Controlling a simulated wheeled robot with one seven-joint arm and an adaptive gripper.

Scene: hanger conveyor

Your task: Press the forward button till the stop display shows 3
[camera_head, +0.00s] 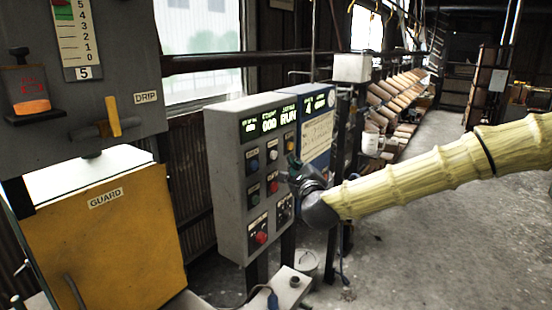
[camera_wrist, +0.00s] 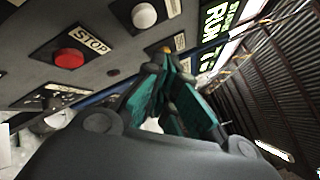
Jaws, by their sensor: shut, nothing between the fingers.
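A grey control box (camera_head: 228,190) with buttons and lit green displays stands at the middle of the head view. Its display row (camera_head: 268,122) shows digits and RUN; the leftmost digits are too small to read. RUN also shows in the wrist view (camera_wrist: 212,28). A white button (camera_head: 273,155) and a red button marked STOP (camera_wrist: 68,59) sit on its face. I cannot read which button is forward. My gripper (camera_head: 292,160) is shut and empty at the box's right edge. Its green-padded fingertips (camera_wrist: 168,62) point at the panel; whether they touch it is unclear.
A blue panel (camera_head: 318,128) with a notice stands just behind the box. A yellow guard door (camera_head: 110,235) and a grey DRIP panel (camera_head: 110,60) are at left. A large red button (camera_head: 262,237) is low on the box. Open floor (camera_head: 430,230) lies at right.

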